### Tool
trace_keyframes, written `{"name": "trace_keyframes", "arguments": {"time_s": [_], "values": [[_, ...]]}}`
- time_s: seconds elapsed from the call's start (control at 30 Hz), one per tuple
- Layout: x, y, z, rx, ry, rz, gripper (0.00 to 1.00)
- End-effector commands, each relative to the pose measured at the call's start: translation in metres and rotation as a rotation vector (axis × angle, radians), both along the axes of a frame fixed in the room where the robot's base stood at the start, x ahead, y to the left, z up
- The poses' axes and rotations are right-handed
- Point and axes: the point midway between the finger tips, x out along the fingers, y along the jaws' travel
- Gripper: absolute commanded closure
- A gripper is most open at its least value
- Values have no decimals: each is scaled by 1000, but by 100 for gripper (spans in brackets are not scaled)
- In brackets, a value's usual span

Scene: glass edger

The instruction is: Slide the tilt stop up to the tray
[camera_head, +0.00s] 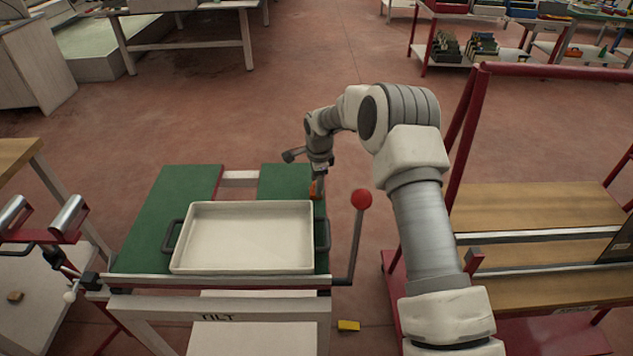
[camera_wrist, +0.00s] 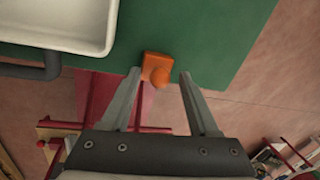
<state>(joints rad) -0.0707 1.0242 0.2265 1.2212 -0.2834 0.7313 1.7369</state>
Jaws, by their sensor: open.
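The tilt stop appears to be the small orange block with a rounded knob (camera_wrist: 156,69); it sits on the green table top (camera_wrist: 205,40). In the head view the orange block (camera_head: 313,190) shows just beyond the tray's far right corner. The white tray (camera_head: 250,238) lies on the green top, with a dark handle at each side. In the wrist view the tray (camera_wrist: 60,22) is at the upper left, apart from the block. My gripper (camera_wrist: 160,75) is open, its two fingers on either side of the orange knob. I cannot tell whether they touch it.
A lever with a red ball (camera_head: 361,199) stands at the table's right front. A red-framed cart with wooden shelves (camera_head: 535,208) is at the right. A roller stand (camera_head: 68,220) is at the left. A yellow block (camera_head: 348,325) lies on the floor. Open floor lies beyond the table.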

Motion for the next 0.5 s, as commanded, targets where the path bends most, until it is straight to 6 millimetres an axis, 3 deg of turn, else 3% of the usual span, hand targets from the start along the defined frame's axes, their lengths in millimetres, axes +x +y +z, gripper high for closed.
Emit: {"name": "trace_keyframes", "arguments": {"time_s": [0.07, 0.37, 0.5], "values": [[0, 0, 0, 0, 0, 0, 42], [0, 0, 0, 0, 0, 0, 96], [0, 0, 0, 0, 0, 0, 100]]}}
